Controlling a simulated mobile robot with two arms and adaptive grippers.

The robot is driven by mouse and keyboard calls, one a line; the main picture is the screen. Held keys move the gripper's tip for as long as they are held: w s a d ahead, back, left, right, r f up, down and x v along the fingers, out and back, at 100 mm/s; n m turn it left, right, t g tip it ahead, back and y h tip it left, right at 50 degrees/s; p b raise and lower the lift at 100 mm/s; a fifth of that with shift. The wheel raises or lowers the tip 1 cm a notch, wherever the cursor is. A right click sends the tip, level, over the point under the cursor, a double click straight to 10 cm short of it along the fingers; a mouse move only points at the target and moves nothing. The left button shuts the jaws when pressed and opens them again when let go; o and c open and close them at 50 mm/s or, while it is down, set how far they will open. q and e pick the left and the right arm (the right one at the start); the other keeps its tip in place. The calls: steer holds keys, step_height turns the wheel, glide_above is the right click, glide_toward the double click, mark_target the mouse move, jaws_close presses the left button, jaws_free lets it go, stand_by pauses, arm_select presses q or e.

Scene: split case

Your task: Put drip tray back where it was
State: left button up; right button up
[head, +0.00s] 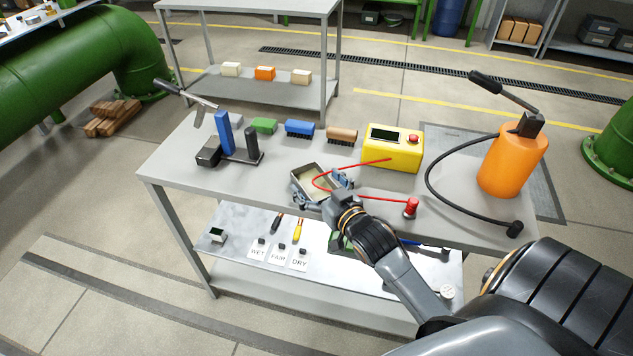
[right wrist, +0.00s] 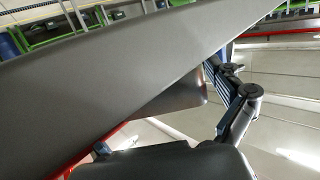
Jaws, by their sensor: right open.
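The drip tray (head: 306,169), a small open metal tray with a pale inside, sits near the front middle of the grey bench top. My right gripper (head: 323,192) is open at the tray's near side, with fingers by its front left and right corners. I cannot tell whether they touch it. A red cable crosses over the tray. In the right wrist view a finger (right wrist: 236,105) shows beside a large grey surface that I cannot identify for sure. My left gripper is out of view.
On the bench (head: 185,165) stand a yellow box (head: 392,150) with the red cable, an orange cylinder pump (head: 512,160) with a black hose, a blue-posted lever stand (head: 224,133), and brushes (head: 299,128). The lower shelf holds WET, FAIR and DRY cards (head: 278,256) and tools.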

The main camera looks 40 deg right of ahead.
steer(key=shift+r, duration=0.1)
steer(key=s+r, duration=0.1)
steer(key=s, duration=1)
steer(key=shift+s+a+r, duration=0.4)
steer(key=shift+a, duration=0.05)
steer(key=shift+s, duration=0.1)
